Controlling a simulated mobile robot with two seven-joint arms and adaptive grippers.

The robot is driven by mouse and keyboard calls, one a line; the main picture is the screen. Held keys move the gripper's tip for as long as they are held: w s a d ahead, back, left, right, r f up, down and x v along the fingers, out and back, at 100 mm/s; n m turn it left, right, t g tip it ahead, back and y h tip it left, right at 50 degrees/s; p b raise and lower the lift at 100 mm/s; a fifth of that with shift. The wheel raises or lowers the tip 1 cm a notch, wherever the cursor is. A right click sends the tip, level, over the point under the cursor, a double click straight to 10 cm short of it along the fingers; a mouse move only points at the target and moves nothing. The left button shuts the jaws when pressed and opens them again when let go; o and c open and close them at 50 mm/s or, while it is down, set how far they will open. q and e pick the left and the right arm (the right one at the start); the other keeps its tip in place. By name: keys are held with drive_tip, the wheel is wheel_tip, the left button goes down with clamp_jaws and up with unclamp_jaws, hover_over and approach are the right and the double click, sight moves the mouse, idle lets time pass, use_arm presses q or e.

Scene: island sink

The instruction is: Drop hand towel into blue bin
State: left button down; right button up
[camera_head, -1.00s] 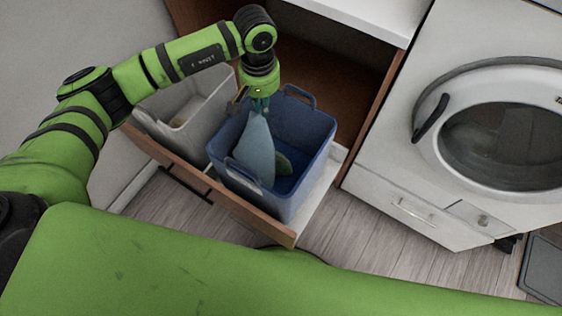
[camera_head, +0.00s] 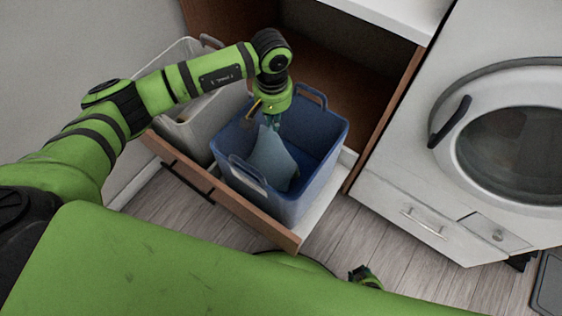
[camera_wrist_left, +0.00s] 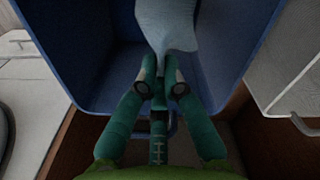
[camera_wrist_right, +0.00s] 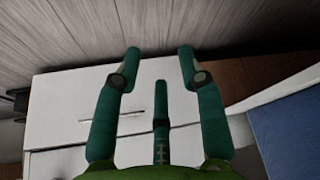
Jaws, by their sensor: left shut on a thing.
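The hand towel (camera_head: 271,160) is light blue-grey and hangs down inside the blue bin (camera_head: 318,178). My left gripper (camera_head: 271,122) is over the bin's opening and shut on the towel's upper end. In the left wrist view the fingertips (camera_wrist_left: 160,80) pinch the towel (camera_wrist_left: 170,25), with the blue bin's wall (camera_wrist_left: 75,50) around it. The towel's lower end is inside the bin; whether it touches the floor of the bin is unclear. My right gripper (camera_wrist_right: 156,65) is open and empty in the right wrist view, its fingers apart in front of white drawer fronts.
A grey-white bin (camera_head: 196,128) stands left of the blue bin in the same pulled-out wooden drawer (camera_head: 225,205). The cabinet's wooden side (camera_head: 388,115) and a white washing machine (camera_head: 480,190) are to the right.

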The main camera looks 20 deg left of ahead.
use_arm(q)
drive_tip(key=c, duration=1.4)
unclamp_jaws()
drive_tip(key=shift+c, duration=0.2)
drive_tip(key=shift+o, duration=0.7)
drive_tip(key=o, duration=1.2)
wheel_tip(320, 180, up, 5)
drive_tip(key=p, duration=0.3)
drive_tip(key=shift+r, duration=0.2)
use_arm(e)
drive_tip(key=r, duration=0.2)
drive_tip(key=shift+s+d+r, duration=0.15)
drive_tip(key=shift+d+r, duration=0.1)
drive_tip(key=shift+r, duration=0.15)
use_arm(q)
drive_tip(key=shift+r, duration=0.1)
wheel_tip(320, 180, up, 12)
drive_tip(key=shift+f, duration=0.1)
